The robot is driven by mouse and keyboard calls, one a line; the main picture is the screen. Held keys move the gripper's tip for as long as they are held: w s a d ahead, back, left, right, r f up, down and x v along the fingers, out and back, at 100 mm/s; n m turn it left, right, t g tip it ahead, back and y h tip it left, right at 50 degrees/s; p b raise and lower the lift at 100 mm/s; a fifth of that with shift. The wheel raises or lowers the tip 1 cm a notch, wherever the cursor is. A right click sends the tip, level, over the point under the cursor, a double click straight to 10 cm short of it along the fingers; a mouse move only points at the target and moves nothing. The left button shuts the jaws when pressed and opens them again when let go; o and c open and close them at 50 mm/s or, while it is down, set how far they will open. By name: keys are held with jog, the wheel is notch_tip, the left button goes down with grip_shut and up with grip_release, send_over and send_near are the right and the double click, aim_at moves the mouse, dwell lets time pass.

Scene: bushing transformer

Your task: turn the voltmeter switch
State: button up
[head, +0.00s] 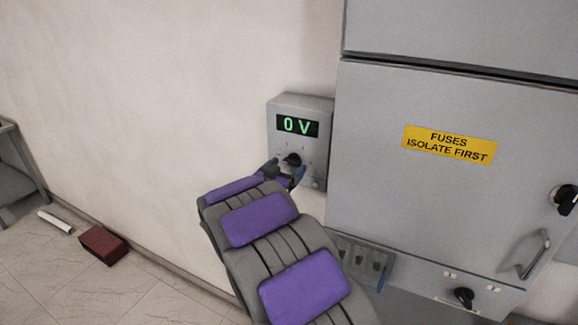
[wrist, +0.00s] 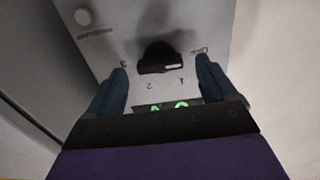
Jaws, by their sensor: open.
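The voltmeter (head: 277,124) is a grey box on the wall, left of the large cabinet. Its green display reads 0 V. Its black rotary switch (head: 291,159) sits below the display. In the wrist view, which shows the panel upside down, the switch (wrist: 160,57) is a black knob with a pale mark, with small numbers around it. My gripper (head: 285,172) is open in front of the voltmeter. In the wrist view its two blue fingers (wrist: 161,78) lie to either side of the switch, with gaps between them and the knob. I cannot tell the remaining depth.
A grey cabinet (head: 390,110) with a yellow "FUSES ISOLATE FIRST" label (head: 450,144) stands close to the right, with a handle (head: 535,255) and black knobs. A red-brown block (head: 102,245) and a white cylinder (head: 55,221) lie on the floor at left. The wall left of the voltmeter is clear.

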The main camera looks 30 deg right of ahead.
aim_at(293, 161)
jog(key=shift+x, duration=1.3)
jog(key=shift+a, duration=0.1)
jog(key=shift+a, duration=0.1)
jog(key=shift+c, duration=0.2)
jog(key=c, duration=1)
jog(key=shift+m+b, duration=0.3)
jog(key=m+b, duration=0.3)
jog(key=m, duration=0.2)
jog(key=shift+f+m, duration=0.1)
jog(key=shift+m, duration=0.2)
jog(key=m+b, duration=0.4)
jog(key=m, duration=0.1)
jog(key=shift+s, duration=0.1)
jog(key=shift+m, duration=0.4)
